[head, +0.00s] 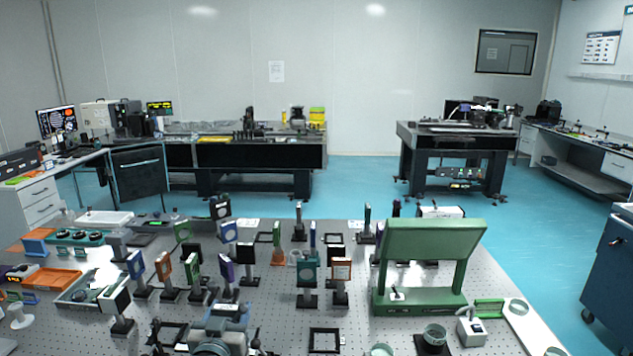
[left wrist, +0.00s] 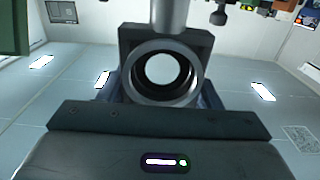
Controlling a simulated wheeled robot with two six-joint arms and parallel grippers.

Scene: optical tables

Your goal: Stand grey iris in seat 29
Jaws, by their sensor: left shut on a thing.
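My left gripper (head: 222,322) is low in the head view, left of centre, over the near part of the optical table (head: 280,325). It is shut on the grey iris (left wrist: 128,42), which fills the middle of the left wrist view as a dark square mount with a round ring and a bright opening. A metal post (left wrist: 167,14) runs from the mount to the top of that picture. Black square frames lie on the table, one near front centre (head: 325,331). I can read no seat numbers, so I cannot tell which is seat 29. My right gripper is not in view.
Several upright optics on posts stand close around the gripper, including a white-faced one (head: 119,303) and an orange-framed one (head: 341,272). A large green stand (head: 433,245) is at right. Trays (head: 52,279) crowd the left. Bare table shows between the front frame and the optics.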

